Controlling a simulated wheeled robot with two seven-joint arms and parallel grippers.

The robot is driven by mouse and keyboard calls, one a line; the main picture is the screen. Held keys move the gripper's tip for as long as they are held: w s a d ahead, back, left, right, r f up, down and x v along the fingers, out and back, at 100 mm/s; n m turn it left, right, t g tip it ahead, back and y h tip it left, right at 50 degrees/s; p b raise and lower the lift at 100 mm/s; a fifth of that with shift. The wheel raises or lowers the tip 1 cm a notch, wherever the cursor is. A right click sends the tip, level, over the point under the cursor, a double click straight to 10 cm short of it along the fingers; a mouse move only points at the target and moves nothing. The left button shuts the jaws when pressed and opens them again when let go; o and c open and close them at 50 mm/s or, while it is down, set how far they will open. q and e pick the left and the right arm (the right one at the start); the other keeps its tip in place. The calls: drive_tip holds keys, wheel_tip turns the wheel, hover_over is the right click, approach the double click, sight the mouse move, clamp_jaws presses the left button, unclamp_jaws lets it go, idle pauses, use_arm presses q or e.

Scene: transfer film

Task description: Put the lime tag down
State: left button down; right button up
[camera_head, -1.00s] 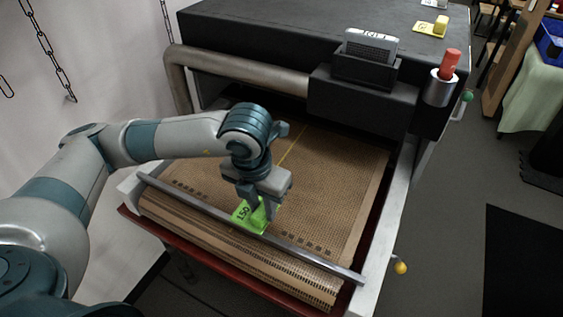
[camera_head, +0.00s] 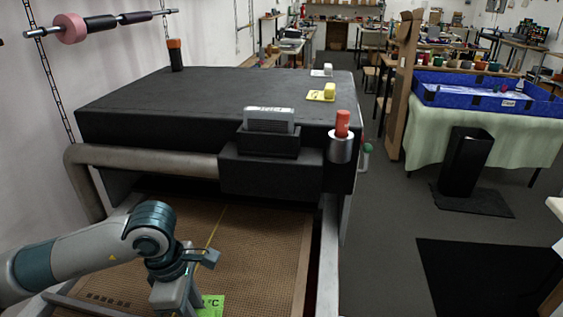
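The lime tag (camera_head: 211,306) shows at the bottom edge of the head view, over the brown mesh belt (camera_head: 262,240). Only its part marked "°C" is visible; the rest is cut off or behind my gripper. My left gripper (camera_head: 178,300) points down right beside the tag. Its fingertips are cut off by the frame's bottom edge, so I cannot tell whether it grips the tag or whether the tag touches the belt. My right gripper is not in view.
The black dryer hood (camera_head: 215,100) stands behind the belt. On its top are a yellow tag with a yellow block (camera_head: 328,91) and a white one (camera_head: 322,71). A grey device (camera_head: 268,120) and a red-capped marker (camera_head: 342,124) sit in front holders. A metal bar crosses the belt's front.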

sight(198, 314)
use_arm(q)
drive_tip(key=m, duration=0.2)
drive_tip(key=f+m, duration=0.1)
drive_tip(key=m, duration=0.2)
drive_tip(key=shift+d+m+g+b, duration=0.1)
drive_tip(key=shift+m+g+b, duration=0.2)
drive_tip(key=shift+g+b, duration=0.1)
drive_tip(key=m, duration=0.3)
drive_tip(key=shift+s+f, duration=0.1)
drive_tip(key=shift+f, duration=0.25)
drive_tip(key=m, duration=0.4)
drive_tip(key=f+m+b, duration=0.1)
drive_tip(key=shift+d+m+g+y, duration=0.15)
drive_tip(key=shift+m+g+y, duration=0.15)
drive_tip(key=shift+m+y, duration=0.1)
drive_tip(key=m, duration=0.5)
drive_tip(key=shift+f+y, duration=0.3)
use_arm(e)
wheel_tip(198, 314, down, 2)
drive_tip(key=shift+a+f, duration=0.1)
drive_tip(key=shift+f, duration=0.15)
use_arm(q)
drive_tip(key=shift+s, duration=0.15)
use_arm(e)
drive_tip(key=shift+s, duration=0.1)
